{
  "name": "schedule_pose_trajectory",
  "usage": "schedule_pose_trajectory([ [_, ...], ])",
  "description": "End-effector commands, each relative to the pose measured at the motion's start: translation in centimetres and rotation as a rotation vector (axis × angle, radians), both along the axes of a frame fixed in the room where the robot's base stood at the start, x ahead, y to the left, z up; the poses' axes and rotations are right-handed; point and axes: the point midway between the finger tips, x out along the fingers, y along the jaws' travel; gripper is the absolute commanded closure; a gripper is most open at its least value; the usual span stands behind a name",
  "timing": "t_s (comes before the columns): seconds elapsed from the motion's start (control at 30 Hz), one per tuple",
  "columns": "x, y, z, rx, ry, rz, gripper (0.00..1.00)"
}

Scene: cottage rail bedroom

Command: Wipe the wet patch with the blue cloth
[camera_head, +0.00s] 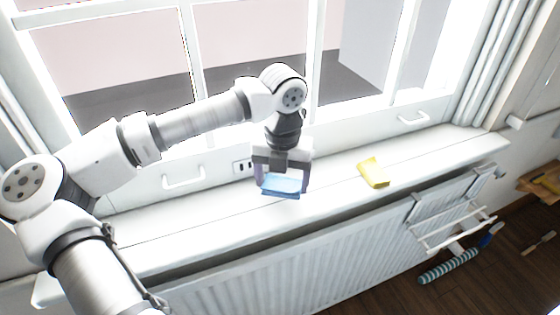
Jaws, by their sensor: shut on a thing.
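The blue cloth (281,185) is a small folded pad between the fingers of my gripper (281,182), low over the white windowsill (225,208). My gripper points down and is shut on the cloth. I cannot tell whether the cloth touches the sill. I cannot make out a wet patch on the sill; it may be hidden by the cloth or lost in the bright white.
A yellow cloth or sponge (373,172) lies on the sill to the right. The window with its handles (414,119) rises behind. A socket plate (243,167) is left of my gripper. A radiator (300,268) and a drying rack (452,215) are below the front edge.

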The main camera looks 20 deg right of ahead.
Motion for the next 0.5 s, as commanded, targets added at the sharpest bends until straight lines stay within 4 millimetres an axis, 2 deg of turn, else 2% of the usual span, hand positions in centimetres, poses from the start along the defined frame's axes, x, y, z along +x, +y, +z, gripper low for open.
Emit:
schedule_pose_trajectory([
  [0.1, 0.2, -0.1, 1.4, 0.0, -0.001, -0.001, 0.44],
  [0.5, 0.6, -0.3, 4.6, 0.0, 0.0, -0.005, 0.44],
])
